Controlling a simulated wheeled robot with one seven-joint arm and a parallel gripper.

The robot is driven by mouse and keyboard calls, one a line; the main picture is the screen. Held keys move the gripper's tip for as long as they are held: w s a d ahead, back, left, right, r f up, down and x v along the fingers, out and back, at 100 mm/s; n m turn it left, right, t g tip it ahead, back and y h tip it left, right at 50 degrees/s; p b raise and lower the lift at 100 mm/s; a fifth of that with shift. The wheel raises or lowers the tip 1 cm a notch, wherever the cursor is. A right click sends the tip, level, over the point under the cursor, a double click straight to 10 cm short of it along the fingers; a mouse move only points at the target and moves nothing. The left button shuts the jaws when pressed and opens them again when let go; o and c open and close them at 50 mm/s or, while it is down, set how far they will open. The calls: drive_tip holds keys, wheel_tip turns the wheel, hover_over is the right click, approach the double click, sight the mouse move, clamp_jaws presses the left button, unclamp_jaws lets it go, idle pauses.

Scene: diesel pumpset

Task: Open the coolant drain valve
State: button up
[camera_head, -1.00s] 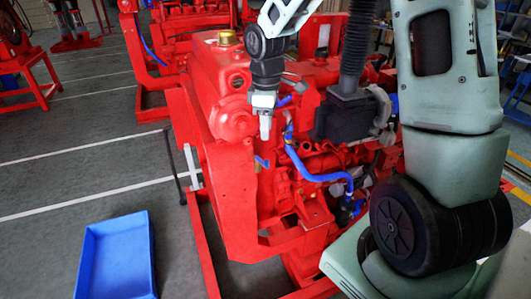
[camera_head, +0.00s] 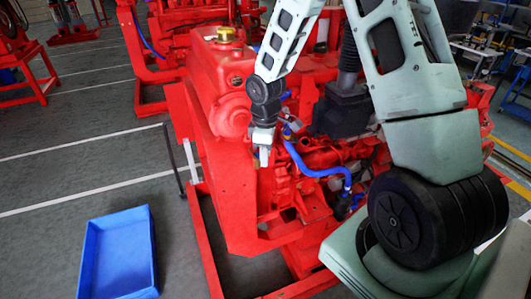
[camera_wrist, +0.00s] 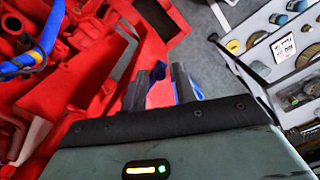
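My gripper (camera_head: 264,155) points down in front of the red engine (camera_head: 290,190), on its near side. The coolant drain valve cannot be made out clearly now; the gripper covers the place beside the front plate where a small blue lever showed earlier.
A blue hose (camera_head: 315,171) runs along the engine to the right of my gripper; a blue hose also shows in the wrist view (camera_wrist: 45,45). A blue tray (camera_head: 118,255) lies on the floor at the left. A board with parts (camera_wrist: 280,45) stands at the right of the wrist view.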

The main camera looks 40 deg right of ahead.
clamp_jaws()
drive_tip(key=m, duration=0.1)
drive_tip(key=a+m+b, duration=0.1)
drive_tip(key=m, duration=0.1)
drive_tip(key=shift+w+a, duration=0.1)
drive_tip(key=shift+o, duration=1.6)
unclamp_jaws()
drive_tip(key=shift+r, duration=0.1)
wheel_tip(320, 180, up, 17)
drive_tip(key=b, duration=0.4)
drive_tip(key=shift+r, duration=0.15)
